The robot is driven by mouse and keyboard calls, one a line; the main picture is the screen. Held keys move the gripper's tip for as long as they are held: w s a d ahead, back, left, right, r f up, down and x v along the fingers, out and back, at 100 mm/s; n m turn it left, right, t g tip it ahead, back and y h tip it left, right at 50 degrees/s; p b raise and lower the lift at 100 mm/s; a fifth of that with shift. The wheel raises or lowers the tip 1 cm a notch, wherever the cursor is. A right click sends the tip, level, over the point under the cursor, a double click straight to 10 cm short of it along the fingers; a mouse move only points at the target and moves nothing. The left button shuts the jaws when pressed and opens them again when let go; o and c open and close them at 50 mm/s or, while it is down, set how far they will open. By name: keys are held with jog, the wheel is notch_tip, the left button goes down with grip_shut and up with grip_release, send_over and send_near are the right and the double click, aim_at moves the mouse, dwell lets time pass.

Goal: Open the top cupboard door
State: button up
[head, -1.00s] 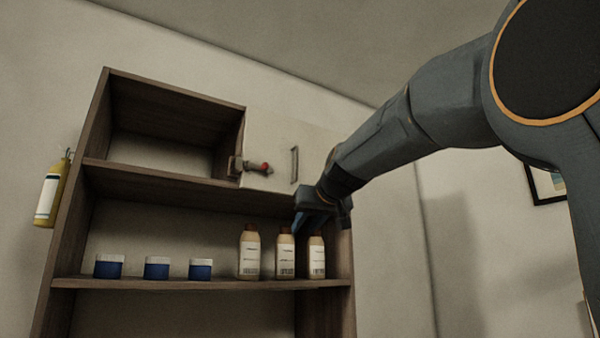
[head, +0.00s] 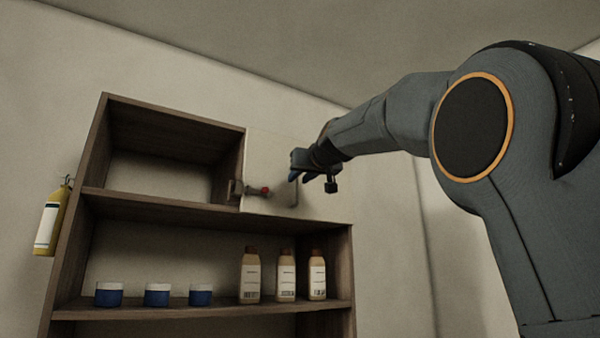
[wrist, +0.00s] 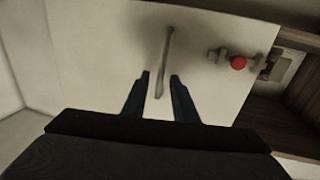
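The top cupboard door (head: 272,202) is a pale panel at the upper right of the shelf unit and looks closed. It also fills much of the wrist view (wrist: 100,50). Its upright bar handle (wrist: 164,60) shows there, and its lower part appears between my fingertips. In the head view the handle (head: 295,195) is partly covered by my gripper (head: 294,176). My gripper (wrist: 160,78) is open, with a finger on each side of the handle in the picture. I see no contact. A bolt latch with a red knob (wrist: 238,62) sits at the door's edge beside the open compartment; whether it is engaged, I cannot tell.
The open compartment (head: 165,160) left of the door is empty. Below, a shelf (head: 200,312) holds several blue jars (head: 157,295) and cream bottles (head: 286,277). A yellow bottle (head: 50,222) hangs on the unit's left side. The wall right of the unit is clear.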

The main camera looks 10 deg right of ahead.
jog(key=shift+w, duration=0.2)
grip_shut()
dwell(1.4)
